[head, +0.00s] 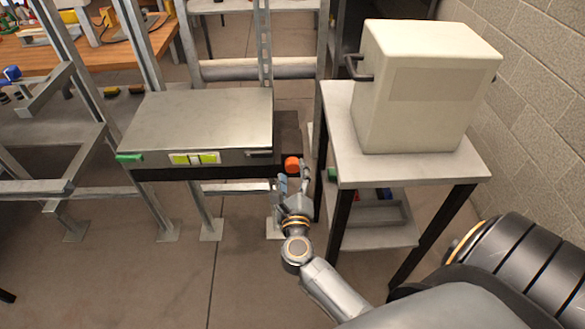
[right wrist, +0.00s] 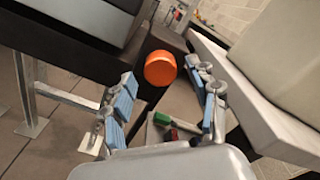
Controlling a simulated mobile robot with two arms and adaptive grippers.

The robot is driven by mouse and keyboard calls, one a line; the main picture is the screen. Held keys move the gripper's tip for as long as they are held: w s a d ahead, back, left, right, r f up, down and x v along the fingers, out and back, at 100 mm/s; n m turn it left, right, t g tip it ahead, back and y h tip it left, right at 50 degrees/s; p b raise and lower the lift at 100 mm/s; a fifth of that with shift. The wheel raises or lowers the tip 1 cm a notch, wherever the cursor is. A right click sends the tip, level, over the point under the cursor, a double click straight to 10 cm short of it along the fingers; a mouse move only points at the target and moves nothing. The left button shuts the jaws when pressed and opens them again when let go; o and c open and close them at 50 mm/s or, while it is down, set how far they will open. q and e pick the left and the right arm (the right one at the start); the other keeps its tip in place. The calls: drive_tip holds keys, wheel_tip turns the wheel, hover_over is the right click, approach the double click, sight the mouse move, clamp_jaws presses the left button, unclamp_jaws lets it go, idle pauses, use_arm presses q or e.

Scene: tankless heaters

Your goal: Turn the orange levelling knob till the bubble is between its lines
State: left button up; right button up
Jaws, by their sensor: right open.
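The orange levelling knob (head: 292,165) sits at the right end of the dark base under a grey metal unit (head: 205,120). A yellow-green level vial (head: 195,158) is on the unit's front face; its bubble is too small to place against the lines. My right gripper (head: 293,186) is open just in front of and below the knob. In the right wrist view the knob (right wrist: 160,68) shows beyond and between the spread blue-padded fingers (right wrist: 165,105), apart from them. My left gripper is not in view.
A small table (head: 410,170) with a cream box (head: 425,85) stands close to the right of the knob, leaving a narrow gap. A green part (head: 129,158) is at the unit's left corner. Metal frame posts stand behind; a block wall (head: 545,110) is at right.

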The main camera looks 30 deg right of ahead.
drive_tip(key=shift+x, duration=0.8)
drive_tip(key=c, duration=1.2)
drive_tip(key=shift+m, duration=0.8)
drive_tip(key=o, duration=1.2)
drive_tip(key=v, duration=1.2)
